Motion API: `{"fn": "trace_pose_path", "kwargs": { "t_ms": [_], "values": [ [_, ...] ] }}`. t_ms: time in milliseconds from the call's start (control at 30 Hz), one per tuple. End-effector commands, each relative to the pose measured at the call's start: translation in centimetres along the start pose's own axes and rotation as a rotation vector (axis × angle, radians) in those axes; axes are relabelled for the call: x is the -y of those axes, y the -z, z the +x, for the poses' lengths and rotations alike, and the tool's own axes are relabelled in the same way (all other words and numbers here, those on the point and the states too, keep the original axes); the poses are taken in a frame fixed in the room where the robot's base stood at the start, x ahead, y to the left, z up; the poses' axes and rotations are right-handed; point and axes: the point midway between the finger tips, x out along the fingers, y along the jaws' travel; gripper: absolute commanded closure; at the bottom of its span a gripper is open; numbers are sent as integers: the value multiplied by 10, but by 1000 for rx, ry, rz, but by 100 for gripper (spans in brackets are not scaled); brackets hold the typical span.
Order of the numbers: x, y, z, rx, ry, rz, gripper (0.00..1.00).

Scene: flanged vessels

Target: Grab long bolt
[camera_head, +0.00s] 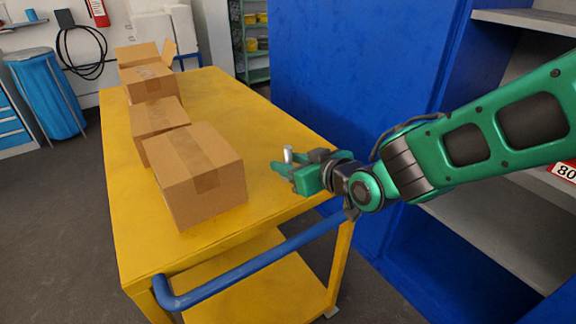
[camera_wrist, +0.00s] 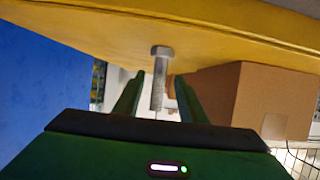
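A silver bolt (camera_head: 288,154) stands upright at the yellow table's near right part, next to my gripper (camera_head: 281,172). In the wrist view, which looks upside down, the bolt (camera_wrist: 159,80) has its hex head towards the yellow tabletop and its shank pointing away from it. My green gripper also shows there (camera_wrist: 160,92), with its two fingers apart, one on each side of the bolt. I see gaps between the shank and both fingers. In the head view the fingers hide the bolt's lower part.
The yellow table (camera_head: 240,105) carries a row of cardboard boxes; the nearest box (camera_head: 195,175) stands left of my gripper. A blue handrail (camera_head: 250,262) runs along the table's near end. A blue cabinet (camera_head: 350,70) rises close on the right. The tabletop behind the gripper is clear.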

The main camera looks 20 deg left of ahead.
Motion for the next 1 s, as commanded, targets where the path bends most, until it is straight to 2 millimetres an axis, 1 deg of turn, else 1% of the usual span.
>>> {"fn": "trace_pose_path", "kwargs": {
  "t_ms": [167,300,433,567,767,867,900,933,1000],
  "values": [
    [-2,0,14,1,-1,0,63],
    [-4,0,33,2,-1,-1,63],
    [-4,0,47,1,-1,-1,63],
    [-4,1,52,0,-1,-1,63],
    [-4,1,52,0,-1,0,63],
    [-4,1,52,0,-1,0,84],
    [-4,1,52,0,-1,0,94],
    [-4,1,52,0,-1,0,100],
    [-4,1,52,0,-1,0,100]
  ]
}}
